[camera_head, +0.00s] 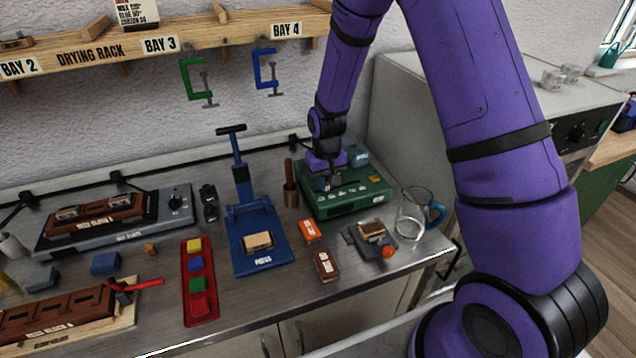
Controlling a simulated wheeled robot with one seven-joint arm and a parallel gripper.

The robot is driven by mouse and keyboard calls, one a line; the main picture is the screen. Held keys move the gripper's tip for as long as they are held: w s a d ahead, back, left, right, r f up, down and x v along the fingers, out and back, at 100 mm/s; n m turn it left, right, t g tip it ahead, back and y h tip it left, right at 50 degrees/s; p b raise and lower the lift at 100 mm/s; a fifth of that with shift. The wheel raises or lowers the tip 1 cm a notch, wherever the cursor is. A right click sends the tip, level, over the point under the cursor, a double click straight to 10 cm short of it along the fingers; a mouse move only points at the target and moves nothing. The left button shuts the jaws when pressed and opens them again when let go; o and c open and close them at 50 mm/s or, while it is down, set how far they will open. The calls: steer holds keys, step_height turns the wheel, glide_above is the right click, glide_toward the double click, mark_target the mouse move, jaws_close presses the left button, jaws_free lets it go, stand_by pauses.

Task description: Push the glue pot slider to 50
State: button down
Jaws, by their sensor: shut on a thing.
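The green unit (352,208) with a pale label and small markings on its top stands at the back right of the bench. It appears to be the glue pot, but its label is too small to read. My purple arm reaches down from above, and my gripper (329,186) is at the left part of the unit's top, with its fingers shut on what appears to be the slider's knob. The fingers hide the knob, and the slider's setting cannot be read.
Orange (309,231) and brown (327,266) blocks lie in front. Clamps (265,72) hang above.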

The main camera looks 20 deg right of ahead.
steer(key=shift+d, duration=0.2)
steer(key=c, duration=1.1)
jaws_free()
steer(key=shift+r, duration=0.15)
step_height(320, 180, up, 11)
steer(key=shift+f, duration=0.2)
step_height(320, 180, up, 10)
steer(key=t, duration=0.1)
glide_above(327, 182)
steer(key=s+d, duration=0.1)
steer(key=s, duration=0.4)
steer(key=s+d+r+t, duration=0.2)
steer(key=s+r+t, duration=0.1)
steer(key=s+r, duration=1.1)
steer(key=shift+t, duration=0.6)
steer(key=s, duration=1.1)
steer(key=shift+d+r, duration=0.25)
steer(key=shift+d, duration=0.15)
